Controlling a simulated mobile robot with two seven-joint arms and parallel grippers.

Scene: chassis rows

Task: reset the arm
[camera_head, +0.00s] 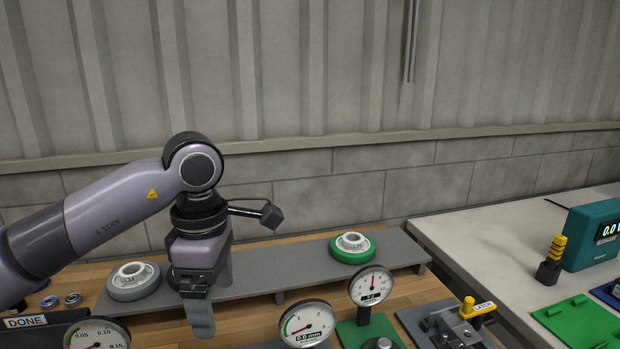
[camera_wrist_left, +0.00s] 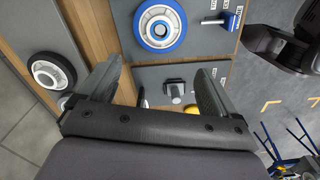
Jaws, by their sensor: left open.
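My left arm comes in from the left in the head view. Its gripper (camera_head: 212,295) points down over the wooden bench, in front of the raised grey shelf. The two fingers are apart with nothing held between them. In the left wrist view the open fingers (camera_wrist_left: 160,70) spread over the bench, with a grey board and a dark block (camera_wrist_left: 175,88) seen beyond the gap. My right gripper cannot be made out in either view.
The grey shelf (camera_head: 265,278) carries a grey-based white ring (camera_head: 133,278) to the gripper's left and a green-based one (camera_head: 352,246) to its right. Dial gauges (camera_head: 308,322) and a yellow-handled clamp (camera_head: 468,307) stand at the front.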

